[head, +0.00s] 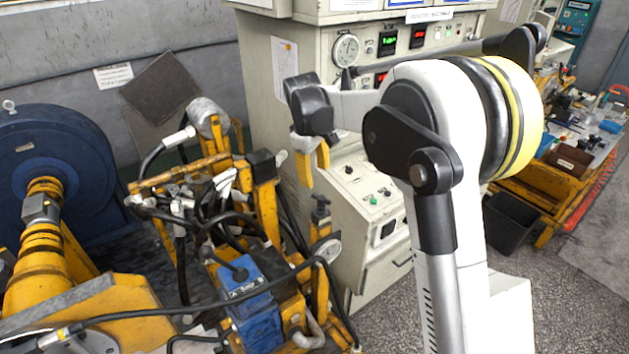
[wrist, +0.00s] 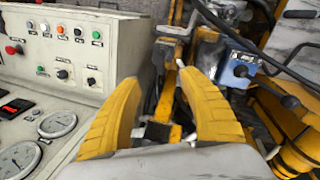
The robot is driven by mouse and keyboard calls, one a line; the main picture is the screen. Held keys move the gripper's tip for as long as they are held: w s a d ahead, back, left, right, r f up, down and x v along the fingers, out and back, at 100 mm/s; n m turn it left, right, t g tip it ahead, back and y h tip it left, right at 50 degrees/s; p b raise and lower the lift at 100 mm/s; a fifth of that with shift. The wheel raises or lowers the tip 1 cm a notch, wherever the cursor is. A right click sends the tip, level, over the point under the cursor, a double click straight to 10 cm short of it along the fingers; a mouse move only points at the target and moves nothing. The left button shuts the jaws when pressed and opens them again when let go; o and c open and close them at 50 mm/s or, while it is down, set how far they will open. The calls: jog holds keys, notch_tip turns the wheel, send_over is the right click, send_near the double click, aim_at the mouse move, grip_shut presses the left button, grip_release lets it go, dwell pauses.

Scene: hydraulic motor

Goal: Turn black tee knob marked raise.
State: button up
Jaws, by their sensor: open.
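A small black tee-shaped knob (head: 321,204) stands on top of a yellow upright in the head view, next to a round gauge. It is just below my gripper (head: 314,172), whose yellow fingers point down and are apart. No "raise" marking is readable. In the wrist view my gripper (wrist: 160,86) is open with nothing clearly held; a yellow post shows between and beyond the fingers. I cannot pick out the tee knob surely there. A blue valve block (head: 252,304) with a black lever is left of and below the gripper; it also shows in the wrist view (wrist: 232,68).
The control cabinet (head: 372,195) with buttons and gauges stands close by, on the left in the wrist view (wrist: 60,52). Black hoses (head: 215,292) and yellow frames crowd the space below the gripper. The floor (head: 560,300) at right is clear.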

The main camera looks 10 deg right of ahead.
aim_at(318, 196)
jog(key=f, duration=0.3)
jog(key=w+d+f, duration=0.1)
jog(key=f, duration=0.3)
jog(key=w+f, duration=0.1)
jog(key=f, duration=0.3)
jog(key=shift+d+b, duration=0.15)
jog(key=shift+b, duration=0.15)
jog(key=shift+r, duration=0.1)
grip_shut()
